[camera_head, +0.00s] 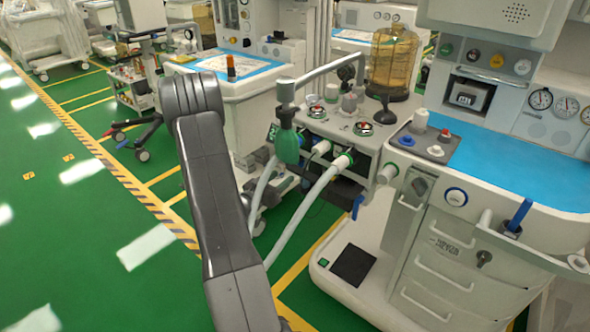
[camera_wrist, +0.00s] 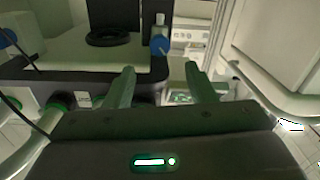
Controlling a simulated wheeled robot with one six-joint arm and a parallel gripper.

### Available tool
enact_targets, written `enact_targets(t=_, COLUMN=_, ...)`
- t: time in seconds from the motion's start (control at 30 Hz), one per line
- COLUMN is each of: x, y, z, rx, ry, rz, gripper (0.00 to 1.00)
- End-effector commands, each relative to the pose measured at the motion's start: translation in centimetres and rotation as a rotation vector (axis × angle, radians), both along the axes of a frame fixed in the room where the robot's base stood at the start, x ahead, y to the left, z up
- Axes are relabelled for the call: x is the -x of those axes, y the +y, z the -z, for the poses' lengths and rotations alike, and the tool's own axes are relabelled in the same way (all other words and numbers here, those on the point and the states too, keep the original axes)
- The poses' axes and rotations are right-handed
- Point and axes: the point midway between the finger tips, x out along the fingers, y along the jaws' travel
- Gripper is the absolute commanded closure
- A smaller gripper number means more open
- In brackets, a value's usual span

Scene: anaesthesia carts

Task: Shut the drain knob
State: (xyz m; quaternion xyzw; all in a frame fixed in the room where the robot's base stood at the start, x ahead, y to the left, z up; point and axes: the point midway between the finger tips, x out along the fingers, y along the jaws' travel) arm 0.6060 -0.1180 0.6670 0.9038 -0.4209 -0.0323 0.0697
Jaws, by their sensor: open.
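A small blue knob (camera_head: 357,207), which looks like the drain knob, hangs below the right end of the breathing-circuit block (camera_head: 365,150) in the head view. A blue knob on a pale stem also shows in the wrist view (camera_wrist: 160,45), beyond the fingertips and roughly between them; it is probably the same one. I cannot tell how far it is turned. My gripper (camera_wrist: 161,78) is open and empty, its two fingers apart and touching nothing that I can see. The head view shows my arm, but not my gripper.
Pale hoses (camera_head: 308,208) curve down from the block, beside a green bag (camera_head: 287,146). The drawer cart (camera_head: 440,250) with its rail handle stands at the right. A black foot plate (camera_head: 353,265) lies on the base. Green floor (camera_head: 80,240) is free at the left.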

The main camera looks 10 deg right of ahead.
Motion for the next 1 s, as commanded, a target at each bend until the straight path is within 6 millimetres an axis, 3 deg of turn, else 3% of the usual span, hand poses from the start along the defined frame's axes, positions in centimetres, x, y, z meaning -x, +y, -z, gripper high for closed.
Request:
enact_targets(t=0.1, x=-1.6, y=-2.2, z=0.1, rx=0.001, ry=-0.002, rz=0.005, gripper=0.5)
enact_targets(t=0.33, x=-3.9, y=-4.8, z=0.0, rx=0.0, ry=-0.001, rz=0.003, gripper=0.5)
enact_targets(t=0.77, x=-4.8, y=-5.7, z=0.0, rx=0.0, ry=0.0, rz=0.0, gripper=0.5)
enact_targets(t=0.8, x=-4.8, y=-5.7, z=0.0, rx=0.0, ry=0.0, rz=0.0, gripper=0.52)
enact_targets(t=1.0, x=-4.8, y=-5.7, z=0.0, rx=0.0, ry=0.0, rz=0.0, gripper=0.91)
